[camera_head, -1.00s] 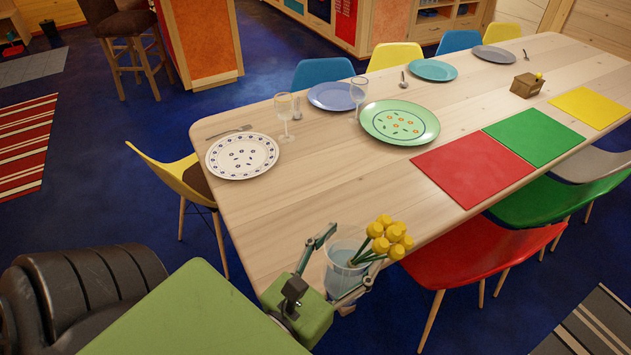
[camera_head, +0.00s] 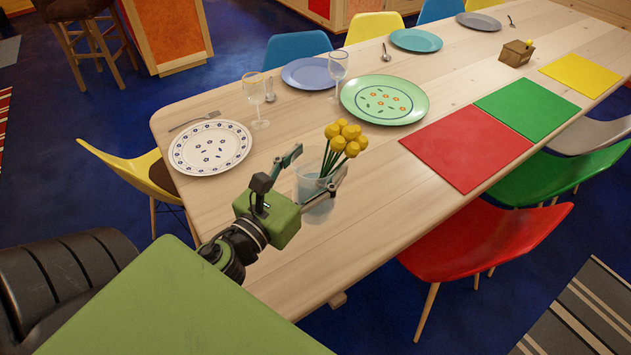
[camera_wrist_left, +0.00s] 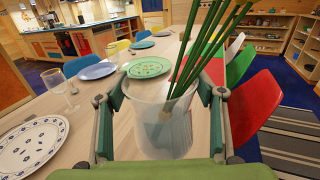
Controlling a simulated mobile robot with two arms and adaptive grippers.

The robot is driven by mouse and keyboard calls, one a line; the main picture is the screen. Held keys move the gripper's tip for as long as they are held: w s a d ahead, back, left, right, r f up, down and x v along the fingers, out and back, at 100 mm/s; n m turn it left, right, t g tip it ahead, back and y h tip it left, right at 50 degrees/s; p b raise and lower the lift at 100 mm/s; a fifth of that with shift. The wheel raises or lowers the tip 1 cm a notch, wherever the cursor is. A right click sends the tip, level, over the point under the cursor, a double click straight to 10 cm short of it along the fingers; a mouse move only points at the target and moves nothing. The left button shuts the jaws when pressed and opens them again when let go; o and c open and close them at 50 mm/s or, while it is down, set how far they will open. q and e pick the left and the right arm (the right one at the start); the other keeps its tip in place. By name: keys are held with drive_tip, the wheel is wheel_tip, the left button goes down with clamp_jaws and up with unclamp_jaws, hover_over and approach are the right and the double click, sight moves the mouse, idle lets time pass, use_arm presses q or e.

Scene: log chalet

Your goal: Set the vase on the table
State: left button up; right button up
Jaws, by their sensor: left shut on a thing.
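The clear vase (camera_head: 311,186) holds several yellow flowers (camera_head: 344,138) on green stems. My left gripper (camera_head: 318,175) is shut on the vase, one finger on each side. The vase is upright over the near part of the wooden table (camera_head: 377,222). I cannot tell whether its base touches the top. In the left wrist view the vase (camera_wrist_left: 163,120) stands between the fingers, with green stems (camera_wrist_left: 205,50) rising out of it. My right gripper is not in view.
A white patterned plate (camera_head: 210,147), two glasses (camera_head: 257,100) and a green plate (camera_head: 384,100) stand beyond the vase. A red placemat (camera_head: 466,148) lies to the right. A red chair (camera_head: 485,240) is at the table's right side. Bare wood surrounds the vase.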

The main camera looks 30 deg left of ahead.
sight(315, 154)
use_arm(q)
drive_tip(key=w+a, duration=0.1)
drive_tip(key=w+a+f, duration=0.1)
drive_tip(key=w, duration=0.1)
drive_tip(key=shift+w+a+f, duration=0.1)
drive_tip(key=shift+w+a, duration=0.1)
drive_tip(key=shift+w, duration=0.05)
drive_tip(key=w+f, duration=0.1)
drive_tip(key=w+a+f, duration=0.1)
drive_tip(key=f, duration=0.1)
drive_tip(key=w+a+f+b, duration=0.1)
drive_tip(key=shift+w+a+f, duration=0.15)
drive_tip(key=shift+f, duration=0.25)
drive_tip(key=f, duration=0.1)
drive_tip(key=f+b, duration=0.1)
drive_tip(key=f, duration=0.1)
drive_tip(key=w+f, duration=0.1)
drive_tip(key=shift+a+f+b, duration=0.25)
drive_tip(key=shift+a+b, duration=0.05)
drive_tip(key=shift+a, duration=0.05)
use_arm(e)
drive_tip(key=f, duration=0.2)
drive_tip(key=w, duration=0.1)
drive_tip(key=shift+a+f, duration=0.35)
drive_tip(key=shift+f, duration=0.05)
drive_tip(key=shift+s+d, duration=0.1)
use_arm(q)
drive_tip(key=o, duration=1.8)
drive_tip(key=shift+f, duration=0.3)
drive_tip(key=shift+o, duration=1.4)
